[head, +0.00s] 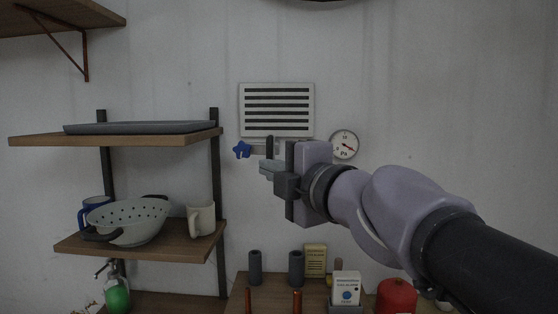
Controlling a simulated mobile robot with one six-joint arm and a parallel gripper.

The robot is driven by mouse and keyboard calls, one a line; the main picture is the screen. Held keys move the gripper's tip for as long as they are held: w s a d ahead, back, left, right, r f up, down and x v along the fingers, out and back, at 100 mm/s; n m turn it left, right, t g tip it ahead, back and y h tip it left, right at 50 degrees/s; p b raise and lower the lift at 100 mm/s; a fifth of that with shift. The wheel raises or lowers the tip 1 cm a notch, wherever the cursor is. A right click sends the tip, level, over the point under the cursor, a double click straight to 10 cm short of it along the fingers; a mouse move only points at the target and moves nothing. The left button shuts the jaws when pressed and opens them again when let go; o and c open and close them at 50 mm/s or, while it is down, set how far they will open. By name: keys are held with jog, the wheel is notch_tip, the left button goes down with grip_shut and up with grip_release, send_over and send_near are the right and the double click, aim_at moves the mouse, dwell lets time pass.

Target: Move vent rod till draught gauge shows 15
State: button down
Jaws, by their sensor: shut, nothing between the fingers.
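A white slatted vent (276,110) is fixed to the wall. Below its left corner is a blue star-shaped knob (242,150), on what looks like the end of the vent rod; a short grey piece shows to its right, and the rest is hidden behind my gripper. The round white draught gauge (344,145) is on the wall right of the vent. Its red needle points right and slightly down; the numbers are too small to read. My gripper (268,160) is shut and empty, in front of the wall below the vent, just right of the blue knob. Contact cannot be told.
Left, wall shelves hold a grey tray (140,128), a colander (128,221) and mugs (201,219). Below, a wooden surface (272,286) carries dark cylinders (296,268), boxes (315,260) and a red container (396,296). The wall between shelf and knob is clear.

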aim_at(270, 158)
jog(key=w, duration=0.5)
jog(key=shift+w, duration=0.1)
jog(key=shift+p, duration=0.3)
